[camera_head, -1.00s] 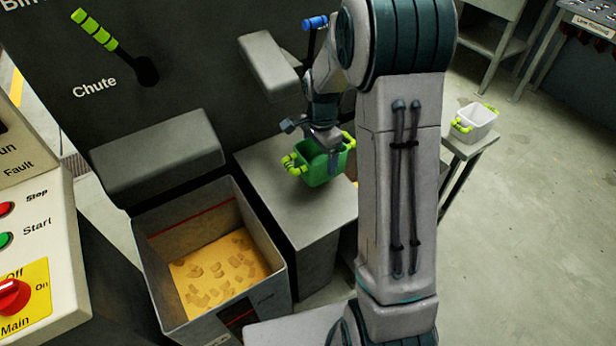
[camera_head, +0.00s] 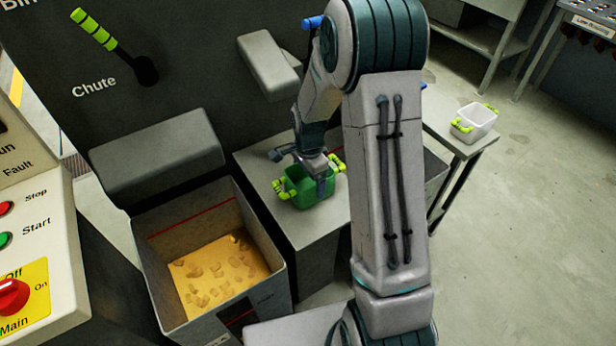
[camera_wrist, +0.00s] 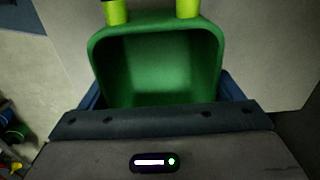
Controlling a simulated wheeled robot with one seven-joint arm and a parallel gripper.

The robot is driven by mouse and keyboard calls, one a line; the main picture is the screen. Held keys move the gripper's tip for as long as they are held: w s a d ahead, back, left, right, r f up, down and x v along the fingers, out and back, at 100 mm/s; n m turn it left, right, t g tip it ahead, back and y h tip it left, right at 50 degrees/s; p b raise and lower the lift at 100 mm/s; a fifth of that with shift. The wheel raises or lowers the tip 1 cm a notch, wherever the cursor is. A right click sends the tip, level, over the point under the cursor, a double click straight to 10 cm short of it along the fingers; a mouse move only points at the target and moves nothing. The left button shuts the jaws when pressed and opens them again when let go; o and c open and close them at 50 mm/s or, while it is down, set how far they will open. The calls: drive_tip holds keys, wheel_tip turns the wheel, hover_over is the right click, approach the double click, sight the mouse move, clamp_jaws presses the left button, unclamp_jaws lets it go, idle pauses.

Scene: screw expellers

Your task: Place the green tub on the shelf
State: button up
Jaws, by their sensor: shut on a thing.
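The green tub (camera_head: 297,190) has lime-green handles and sits at or just above the grey shelf (camera_head: 262,170) beside the machine; I cannot tell whether it touches. My gripper (camera_head: 322,180) is shut on the tub from above, at its right side in the head view. In the wrist view the tub (camera_wrist: 160,60) fills the upper middle, upright and looking empty inside. The gripper's fingers (camera_wrist: 160,100) show only at the edges behind the tub; their tips are hidden.
An open bin (camera_head: 160,270) with yellow-brown chunks stands in front left of the shelf. A white tub (camera_head: 474,122) with lime-green handles stands on a side table (camera_head: 450,142) at right. A control panel (camera_head: 30,260) is at far left. Grey blocks jut from the machine.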

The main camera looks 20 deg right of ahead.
drive_tip(key=o, duration=0.9)
wheel_tip(320, 180, up, 11)
drive_tip(key=p, duration=0.1)
drive_tip(key=s+r+n, duration=0.3)
drive_tip(key=s+n, duration=0.1)
drive_tip(key=s, duration=0.3)
drive_tip(key=s+r+n+t, duration=0.1)
drive_tip(key=s+r+n, duration=0.2)
drive_tip(key=s+n, duration=0.2)
drive_tip(key=s+r+n+t, duration=0.1)
drive_tip(key=s+r+n, duration=0.3)
drive_tip(key=s, duration=0.5)
drive_tip(key=shift+a+n, duration=0.3)
drive_tip(key=shift+n, duration=0.4)
